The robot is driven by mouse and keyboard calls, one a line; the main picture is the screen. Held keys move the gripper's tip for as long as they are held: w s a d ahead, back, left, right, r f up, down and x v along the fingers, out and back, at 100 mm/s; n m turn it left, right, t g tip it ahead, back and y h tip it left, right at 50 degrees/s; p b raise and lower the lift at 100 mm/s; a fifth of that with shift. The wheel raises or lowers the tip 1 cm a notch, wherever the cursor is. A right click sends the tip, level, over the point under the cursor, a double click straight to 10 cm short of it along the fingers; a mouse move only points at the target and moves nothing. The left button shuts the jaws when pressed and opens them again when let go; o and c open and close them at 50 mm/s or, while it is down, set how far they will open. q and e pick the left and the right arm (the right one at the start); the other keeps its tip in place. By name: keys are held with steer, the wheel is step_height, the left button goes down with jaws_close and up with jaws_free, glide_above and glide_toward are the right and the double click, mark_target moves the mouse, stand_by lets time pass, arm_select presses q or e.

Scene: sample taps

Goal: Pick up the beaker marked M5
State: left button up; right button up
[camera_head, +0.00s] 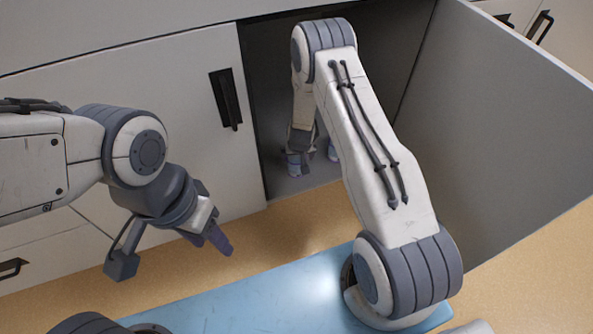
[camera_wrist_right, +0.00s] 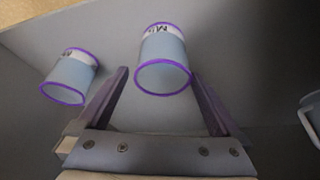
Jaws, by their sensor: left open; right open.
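Two clear beakers with purple rims are in the right wrist view. One beaker (camera_wrist_right: 163,62) is at the centre, in front of and between my right gripper's fingers; its white label begins with M, and the second character is unclear. The other beaker (camera_wrist_right: 70,77) is left of the left finger, and its label is hard to read. My right gripper (camera_wrist_right: 159,82) is open and empty. My left gripper (camera_head: 210,240) is open and empty, outside the cabinet.
The cabinet door (camera_head: 500,125) stands open at the right, beside my right arm. A closed door (camera_head: 150,130) with a dark handle is left of the opening. A grey object (camera_wrist_right: 311,118) is cut off at the wrist view's right edge. A blue surface (camera_head: 250,295) is at the front.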

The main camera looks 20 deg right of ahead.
mark_target(296, 161)
steer(key=b+x, duration=0.2)
steer(key=x, duration=0.1)
steer(key=b+x, duration=0.1)
steer(key=x, duration=0.1)
steer(key=shift+s+a+f, duration=0.1)
steer(key=shift+a, duration=0.1)
steer(key=shift+w+f, duration=0.2)
steer(key=shift+f, duration=0.05)
steer(key=c, duration=1.3)
steer(key=shift+r, duration=0.15)
